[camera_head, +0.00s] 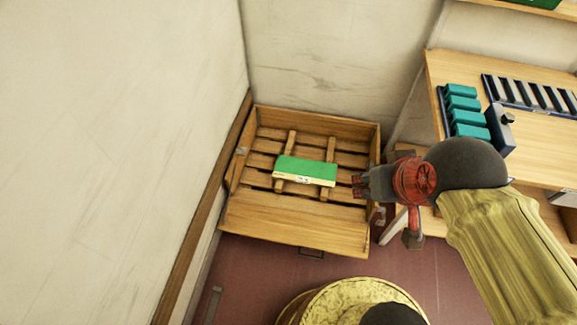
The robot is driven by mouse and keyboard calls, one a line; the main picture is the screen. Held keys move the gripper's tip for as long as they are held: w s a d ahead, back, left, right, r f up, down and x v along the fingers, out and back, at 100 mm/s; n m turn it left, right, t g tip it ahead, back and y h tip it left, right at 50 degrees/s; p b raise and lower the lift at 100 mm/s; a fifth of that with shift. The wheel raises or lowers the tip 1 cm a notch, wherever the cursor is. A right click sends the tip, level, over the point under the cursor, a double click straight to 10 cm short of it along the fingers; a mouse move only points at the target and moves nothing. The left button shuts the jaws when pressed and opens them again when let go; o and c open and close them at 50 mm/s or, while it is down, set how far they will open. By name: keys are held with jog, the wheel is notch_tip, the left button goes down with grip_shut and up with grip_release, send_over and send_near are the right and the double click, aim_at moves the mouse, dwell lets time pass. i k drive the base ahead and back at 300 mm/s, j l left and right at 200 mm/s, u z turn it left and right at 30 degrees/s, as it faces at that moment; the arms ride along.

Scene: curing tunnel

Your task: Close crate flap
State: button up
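A wooden crate (318,116) with a slatted floor stands in the corner, open at the top. A wide plank flap (292,222) lies along its near side and appears folded down and outward. A small dark handle (312,254) shows below its near edge. A green and cream box (306,168) lies on the slats inside. My gripper (358,187), with red and grey parts, is at the crate's right side, right of the box and apart from the flap. Its fingers are too small to tell whether they are open. It hides part of the right wall.
A wooden table (440,68) on the right carries several teal blocks (464,110), a grey-blue device (500,130) and a rack of dark strips (530,94). Walls (110,150) close in left and behind. Reddish floor (255,275) is clear before the crate.

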aim_at(302, 230)
jog(key=k+l+u, duration=0.1)
jog(key=l+u, duration=0.4)
jog(key=k+l+u, duration=0.2)
jog(key=u, duration=0.3)
jog(key=l, duration=0.1)
